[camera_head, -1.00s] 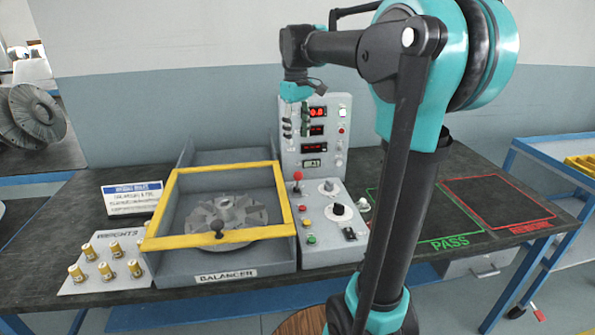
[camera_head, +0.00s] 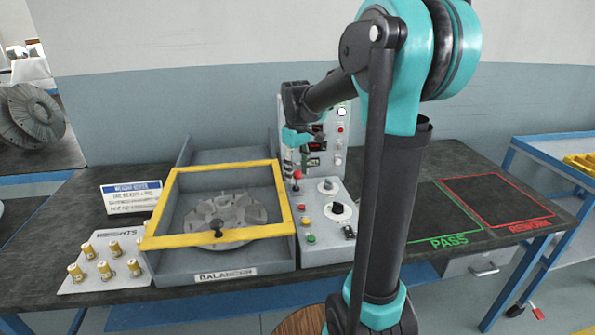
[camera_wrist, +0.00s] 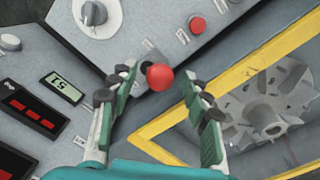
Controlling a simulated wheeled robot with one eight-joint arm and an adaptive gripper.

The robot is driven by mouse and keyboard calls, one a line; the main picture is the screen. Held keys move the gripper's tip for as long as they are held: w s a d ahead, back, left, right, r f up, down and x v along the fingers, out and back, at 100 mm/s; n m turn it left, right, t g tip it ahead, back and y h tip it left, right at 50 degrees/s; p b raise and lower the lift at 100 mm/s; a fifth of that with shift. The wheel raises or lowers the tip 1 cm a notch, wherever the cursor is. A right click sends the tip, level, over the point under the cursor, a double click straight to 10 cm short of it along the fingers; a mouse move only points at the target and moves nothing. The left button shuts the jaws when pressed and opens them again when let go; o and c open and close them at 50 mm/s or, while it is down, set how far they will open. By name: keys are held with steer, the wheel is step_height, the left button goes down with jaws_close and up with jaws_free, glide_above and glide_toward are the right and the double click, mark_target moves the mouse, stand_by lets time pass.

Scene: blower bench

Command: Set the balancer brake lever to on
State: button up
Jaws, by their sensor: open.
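The brake lever is a short lever with a red ball knob (camera_wrist: 159,77) on the grey control panel; in the head view the knob (camera_head: 297,174) stands at the panel's upper left, beside the balancer's yellow frame. My gripper (camera_wrist: 160,100) is open, and the red knob shows between its two green-padded fingers in the wrist view, near the fingertips. I cannot tell whether a finger touches it. In the head view my gripper (camera_head: 296,165) hangs pointing down just over the knob. The lever's shaft is mostly hidden, and its label is not readable.
The balancer (camera_head: 226,274) with its yellow frame and an impeller (camera_head: 228,212) inside is left of the panel. The upright panel with red displays (camera_wrist: 35,115) stands close behind the gripper. A black-and-white dial (camera_head: 338,211) and buttons lie to the right. PASS and REWORK areas are empty.

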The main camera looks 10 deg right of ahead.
steer(key=shift+c, duration=0.3)
jaws_close()
steer(key=shift+w+r, duration=0.1)
steer(key=shift+w, duration=0.2)
steer(key=shift+w+f, duration=0.2)
steer(key=shift+w, duration=3.3)
steer(key=shift+w+d+f, duration=0.1)
steer(key=shift+w, duration=0.15)
steer(key=shift+o, duration=0.3)
jaws_free()
steer(key=shift+w, duration=0.1)
steer(key=shift+f, duration=0.1)
